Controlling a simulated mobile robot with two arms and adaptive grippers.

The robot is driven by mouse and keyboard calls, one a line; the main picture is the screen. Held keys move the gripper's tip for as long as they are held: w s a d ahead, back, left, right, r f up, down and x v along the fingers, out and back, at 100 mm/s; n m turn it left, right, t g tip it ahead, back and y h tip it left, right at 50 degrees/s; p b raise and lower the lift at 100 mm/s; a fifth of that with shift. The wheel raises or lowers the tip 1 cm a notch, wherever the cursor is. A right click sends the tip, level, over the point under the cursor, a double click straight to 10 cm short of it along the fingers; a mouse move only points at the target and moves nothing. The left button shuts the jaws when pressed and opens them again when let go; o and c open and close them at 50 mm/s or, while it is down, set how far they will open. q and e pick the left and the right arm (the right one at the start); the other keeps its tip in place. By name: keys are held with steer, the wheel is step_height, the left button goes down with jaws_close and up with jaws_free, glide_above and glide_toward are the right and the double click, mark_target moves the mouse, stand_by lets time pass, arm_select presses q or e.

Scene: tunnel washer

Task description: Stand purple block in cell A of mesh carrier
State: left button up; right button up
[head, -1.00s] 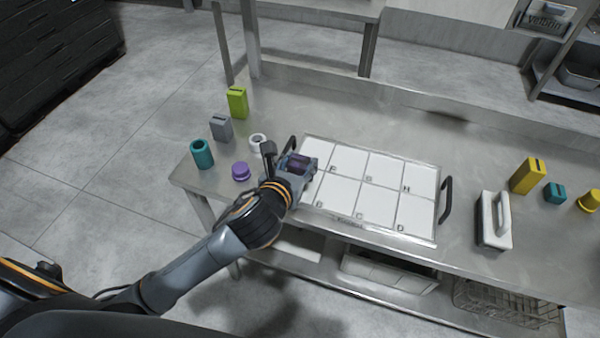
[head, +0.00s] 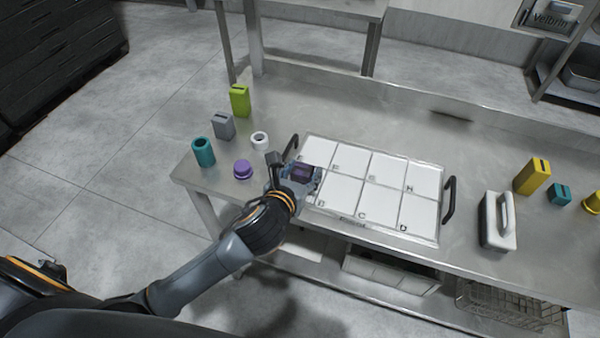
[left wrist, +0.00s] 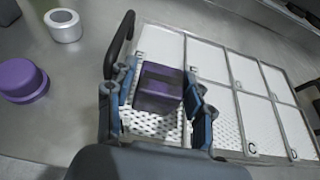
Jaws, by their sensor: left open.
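The mesh carrier (head: 347,215) is a lettered tray of white mesh cells with black handles. The purple block (left wrist: 158,88), with a dark slot in its top, sits in the tray's near-left cell, where A belongs; that cell's letter is hidden. It looks upright in the left wrist view, and its base is partly hidden. My left gripper (left wrist: 157,95) is open around the block, with a finger on each side and gaps visible. In the head view, the left gripper (head: 301,179) covers that corner and only part of the block shows. My right gripper is not in view.
Left of the carrier stand a purple round piece (head: 242,169), a white ring (head: 260,140), a teal cylinder (head: 203,152), a grey block (head: 223,126) and a green block (head: 240,101). A white handled tool (head: 497,222) and yellow block (head: 532,176) stand right. The other cells look empty.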

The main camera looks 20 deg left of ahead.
arm_select(q)
steer(key=v, duration=1.2)
steer(key=shift+r, duration=0.15)
steer(key=shift+a, duration=0.1)
